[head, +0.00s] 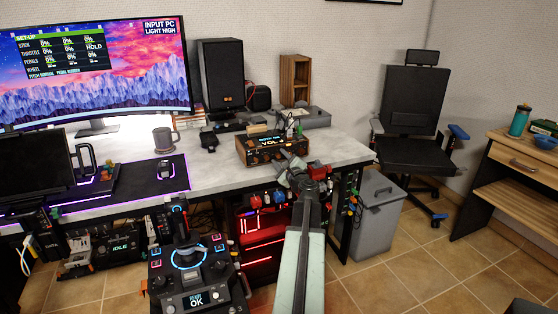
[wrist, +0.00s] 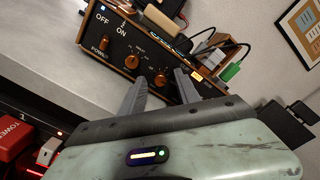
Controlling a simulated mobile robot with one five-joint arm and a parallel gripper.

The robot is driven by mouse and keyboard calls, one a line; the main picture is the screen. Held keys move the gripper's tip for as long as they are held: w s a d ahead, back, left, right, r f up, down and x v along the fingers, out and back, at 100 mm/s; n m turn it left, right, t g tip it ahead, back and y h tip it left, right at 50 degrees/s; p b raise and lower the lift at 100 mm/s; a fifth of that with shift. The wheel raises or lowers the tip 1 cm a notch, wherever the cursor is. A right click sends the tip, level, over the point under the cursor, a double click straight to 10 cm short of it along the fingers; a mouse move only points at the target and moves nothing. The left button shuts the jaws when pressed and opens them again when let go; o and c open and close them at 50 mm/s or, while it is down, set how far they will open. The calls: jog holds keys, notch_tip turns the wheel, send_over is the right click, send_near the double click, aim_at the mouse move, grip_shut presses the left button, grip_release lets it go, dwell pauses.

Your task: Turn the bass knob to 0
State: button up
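A wood-cased amplifier (head: 258,152) with a lit display reading VOL stands at the front edge of the desk. In the wrist view its black front panel (wrist: 112,48) is tilted, with OFF, ON and POWER lettering. One orange knob (wrist: 131,62) sits left of the fingers. Another orange knob (wrist: 161,80) shows between the fingertips. The small labels are too blurred to tell which knob is bass, or their settings. My gripper (wrist: 162,77) is open, its two grey fingers apart in front of the panel. Contact with a knob cannot be told. My gripper (head: 300,172) also shows in the head view.
The desk (head: 215,155) carries a monitor, a dark mug (head: 165,140) and a tall speaker (head: 220,75). Small items lie on top of the amplifier. Red and green controls sit below the desk edge. A grey bin (head: 377,215) and a chair (head: 412,120) stand to the right.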

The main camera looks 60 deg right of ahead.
grip_shut()
jog(key=shift+a, duration=0.2)
jog(key=shift+d, duration=0.15)
jog(key=shift+s, duration=0.1)
jog(key=shift+n, duration=0.7)
jog(key=n, duration=1)
jog(key=shift+n, duration=2.1)
